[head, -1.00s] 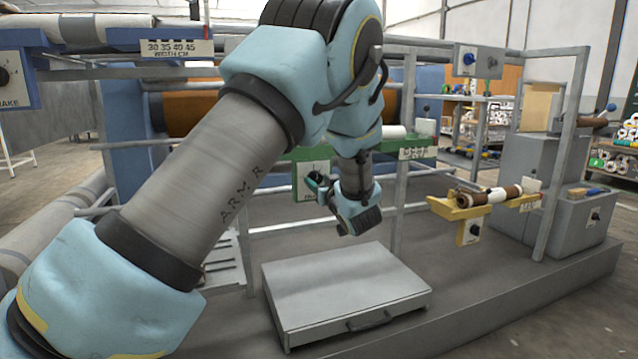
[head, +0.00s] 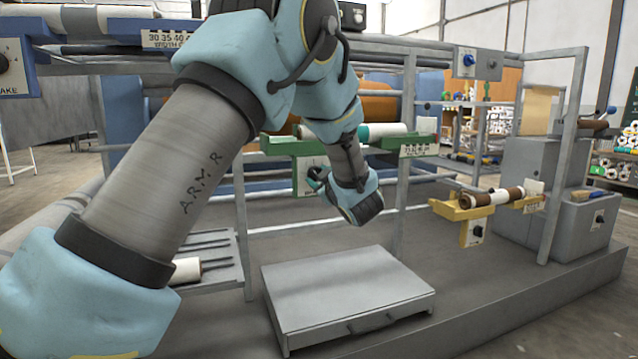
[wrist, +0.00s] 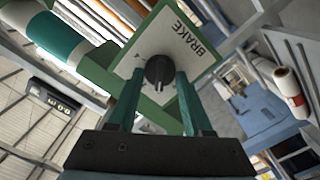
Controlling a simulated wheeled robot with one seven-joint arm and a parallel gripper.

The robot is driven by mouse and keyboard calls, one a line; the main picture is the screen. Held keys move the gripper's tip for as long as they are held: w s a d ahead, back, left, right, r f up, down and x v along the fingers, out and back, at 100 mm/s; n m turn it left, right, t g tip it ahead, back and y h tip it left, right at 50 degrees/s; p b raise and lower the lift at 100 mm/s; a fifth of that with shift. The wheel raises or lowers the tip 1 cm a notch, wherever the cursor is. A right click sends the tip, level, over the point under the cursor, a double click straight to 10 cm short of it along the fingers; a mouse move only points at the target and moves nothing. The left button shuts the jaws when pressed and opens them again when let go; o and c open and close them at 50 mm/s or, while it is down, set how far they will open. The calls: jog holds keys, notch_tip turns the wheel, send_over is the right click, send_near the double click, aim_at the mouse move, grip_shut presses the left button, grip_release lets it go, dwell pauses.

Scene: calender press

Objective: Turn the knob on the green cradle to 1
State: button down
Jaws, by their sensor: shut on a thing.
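The green cradle (head: 290,146) stands in the middle of the head view and bears a white roll with a teal band (head: 352,131). Its pale plate (head: 305,177) hangs below it. In the wrist view the plate reads BRAKE (wrist: 178,35) and carries a round black knob (wrist: 158,70). My gripper (wrist: 160,76) has its two green fingers on either side of the knob and is shut on it. In the head view my gripper (head: 317,180) is at the plate and hides the knob. The knob's pointer setting cannot be read clearly.
A yellow cradle (head: 452,211) with a brown and white roll stands to the right, with its own knob plate. A grey flat case (head: 345,290) lies on the platform below my gripper.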

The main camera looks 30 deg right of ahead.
jog(key=shift+n, duration=0.3)
jog(key=shift+c, duration=1.7)
grip_release()
jog(key=shift+s, duration=0.1)
jog(key=s+a+p, duration=0.1)
jog(key=s, duration=0.9)
jog(key=shift+s+a, duration=0.2)
jog(key=shift+s, duration=0.05)
